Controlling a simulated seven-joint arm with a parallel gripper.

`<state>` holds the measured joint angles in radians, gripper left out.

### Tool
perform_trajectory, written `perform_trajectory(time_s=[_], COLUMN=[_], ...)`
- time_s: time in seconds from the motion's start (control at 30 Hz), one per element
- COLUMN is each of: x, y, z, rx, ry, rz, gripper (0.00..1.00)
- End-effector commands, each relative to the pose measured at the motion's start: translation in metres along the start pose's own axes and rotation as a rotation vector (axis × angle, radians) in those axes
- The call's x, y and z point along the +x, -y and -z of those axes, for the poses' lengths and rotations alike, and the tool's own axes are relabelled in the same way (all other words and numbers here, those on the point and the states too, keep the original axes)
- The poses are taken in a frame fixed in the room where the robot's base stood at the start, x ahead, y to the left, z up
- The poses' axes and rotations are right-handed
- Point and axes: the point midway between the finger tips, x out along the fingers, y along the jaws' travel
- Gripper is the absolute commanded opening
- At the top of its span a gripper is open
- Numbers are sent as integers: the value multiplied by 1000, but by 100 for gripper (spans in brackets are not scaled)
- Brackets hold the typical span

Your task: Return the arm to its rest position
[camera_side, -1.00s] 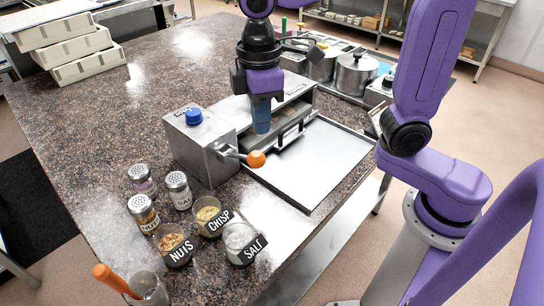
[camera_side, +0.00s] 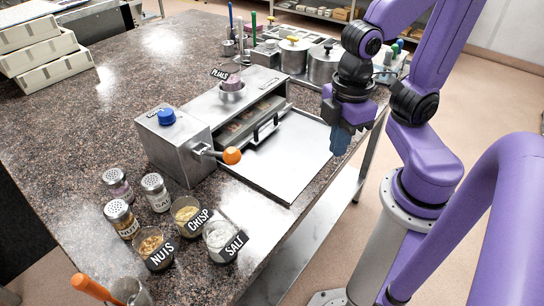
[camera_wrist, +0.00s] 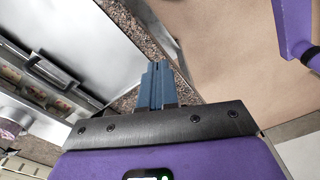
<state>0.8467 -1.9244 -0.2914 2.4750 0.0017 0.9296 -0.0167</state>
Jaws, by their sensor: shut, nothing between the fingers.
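My gripper (camera_side: 341,141) is shut and empty, its blue fingers pressed together. In the side view it hangs in the air at the right of the metal tray (camera_side: 292,178), near the counter's right edge. In the wrist view the shut fingers (camera_wrist: 155,86) point toward the counter edge, with the floor beyond. My arm is folded back toward its base, at the right of the side view.
A metal machine (camera_side: 182,146) with a blue button and an orange-knobbed lever (camera_side: 231,155) stands on the counter. A partly open drawer (camera_side: 254,125) faces the tray. Seasoning jars and cups (camera_side: 157,248) stand at front left. Pots (camera_side: 293,57) stand behind. Floor is clear right of the counter.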

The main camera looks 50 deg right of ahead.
Motion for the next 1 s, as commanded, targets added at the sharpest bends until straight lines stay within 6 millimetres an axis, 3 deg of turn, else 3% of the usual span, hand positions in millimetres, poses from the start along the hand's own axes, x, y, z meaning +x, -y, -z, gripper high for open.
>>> perform_trajectory(time_s=[0.2,1.0], x=[4,4], y=[7,6], z=[-12,-12], rx=[-4,-5], ry=[-2,-2], rz=[1,1], gripper=[0,0])
